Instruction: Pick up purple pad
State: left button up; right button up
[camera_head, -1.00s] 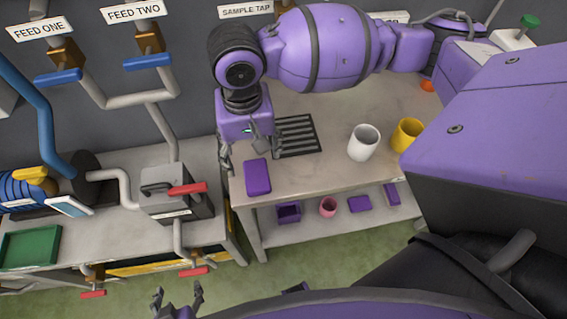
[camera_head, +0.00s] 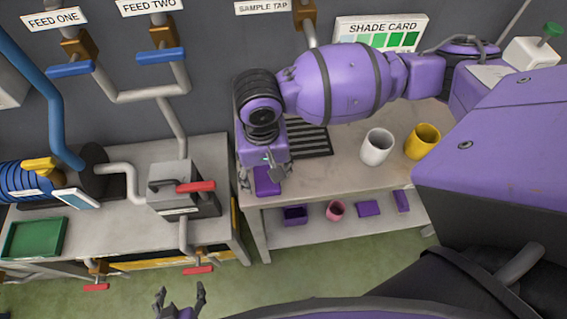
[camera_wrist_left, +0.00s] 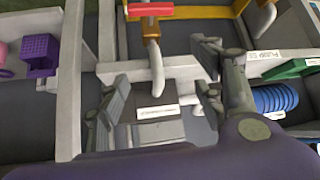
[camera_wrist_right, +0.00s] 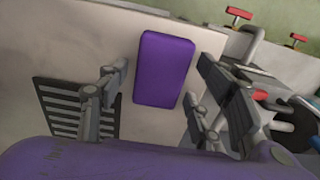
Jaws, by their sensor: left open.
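A purple pad (camera_head: 267,182) lies flat on the left end of the pale worktop, partly hidden by my right gripper (camera_head: 263,176). The right wrist view shows the pad (camera_wrist_right: 164,68) whole. My right gripper (camera_wrist_right: 160,92) is open and empty, its fingers on either side of the pad's line and the pad between and beyond them. I cannot tell whether they touch it. My left gripper (camera_head: 180,303) is open and empty, low in front of the benches; the left wrist view shows its fingers (camera_wrist_left: 155,100) spread.
A black slotted grille (camera_head: 308,140), a white cup (camera_head: 377,147) and a yellow cup (camera_head: 422,141) are on the worktop. The lower shelf holds a purple basket (camera_head: 295,215), a pink cup (camera_head: 335,210) and more purple pads (camera_head: 368,208). A red-handled valve box (camera_head: 182,190) stands left.

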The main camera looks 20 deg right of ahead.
aim_at(264, 175)
jog(key=shift+w, duration=0.1)
jog(key=c, duration=0.8)
pick_arm(q)
jog(key=shift+a, duration=0.15)
jog(key=shift+s, duration=0.1)
pick_arm(e)
jog(key=shift+r, duration=0.15)
jog(key=shift+r, duration=0.5)
jog(key=r, duration=0.2)
jog(key=shift+a+r+p, duration=0.25)
jog(key=shift+r+p, duration=0.1)
pick_arm(q)
jog(key=shift+w+d+r+p, duration=0.2)
jog(key=shift+w+r+p, duration=0.2)
jog(key=shift+r, duration=0.15)
jog(key=shift+w+d+r+p, duration=0.15)
jog(key=shift+w+r+p, duration=0.15)
jog(key=shift+r+p, duration=0.15)
pick_arm(e)
jog(key=s+a+r, duration=0.2)
jog(key=a+r, duration=0.1)
jog(key=s+a+r, duration=0.3)
jog(key=a, duration=0.1)
jog(key=s+a+r, duration=0.3)
jog(key=a, duration=0.1)
jog(key=shift+a, duration=0.1)
pick_arm(q)
jog(key=shift+r, duration=0.1)
